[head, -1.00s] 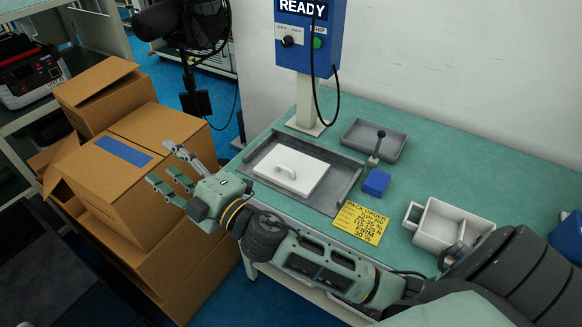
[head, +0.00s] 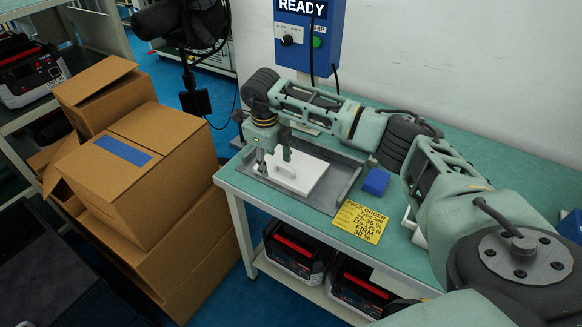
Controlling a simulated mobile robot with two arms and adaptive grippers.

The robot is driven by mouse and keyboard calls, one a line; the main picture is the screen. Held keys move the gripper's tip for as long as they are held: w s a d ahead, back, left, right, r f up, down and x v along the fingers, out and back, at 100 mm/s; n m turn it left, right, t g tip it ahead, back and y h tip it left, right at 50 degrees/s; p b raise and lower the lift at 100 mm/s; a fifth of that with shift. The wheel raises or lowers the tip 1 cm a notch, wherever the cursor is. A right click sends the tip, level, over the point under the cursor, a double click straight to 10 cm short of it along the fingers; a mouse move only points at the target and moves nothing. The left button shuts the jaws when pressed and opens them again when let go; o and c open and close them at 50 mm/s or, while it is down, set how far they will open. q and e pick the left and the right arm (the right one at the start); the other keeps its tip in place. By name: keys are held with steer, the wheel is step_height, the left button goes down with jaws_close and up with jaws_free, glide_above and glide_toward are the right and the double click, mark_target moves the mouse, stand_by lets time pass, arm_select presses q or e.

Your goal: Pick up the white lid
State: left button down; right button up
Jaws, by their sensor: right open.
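The white lid (head: 313,177) is a flat square plate with a raised handle on top. It lies in the grey tray (head: 346,187) on the green table, in the head view. My right gripper (head: 273,164) points down over the lid's far left part, with its fingers apart near the handle (head: 285,179). I cannot tell whether the fingertips touch the lid. Nothing shows between the fingers except possibly the handle's far end. My left gripper is not in view.
A blue block (head: 376,181) and a yellow order card (head: 360,219) lie right of the tray. The blue READY control box (head: 309,36) stands behind. Cardboard boxes (head: 150,170) are stacked left of the table. My right arm covers much of the table's back and right.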

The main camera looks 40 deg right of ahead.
mark_target(284, 175)
steer(key=shift+s+d+r+h, duration=0.1)
steer(key=shift+d+r+h, duration=0.1)
steer(key=shift+d, duration=0.35)
steer(key=shift+d+r+h, duration=0.2)
steer(key=shift+d, duration=0.35)
steer(key=shift+d+f, duration=0.15)
steer(key=shift+d, duration=0.15)
steer(key=p+x, duration=0.2)
steer(key=x, duration=0.4)
steer(key=shift+s+f, duration=0.1)
steer(key=shift+f, duration=0.1)
steer(key=shift+d+f, duration=0.1)
steer(key=shift+f, duration=0.35)
steer(key=c, duration=1.2)
steer(key=shift+r, duration=0.1)
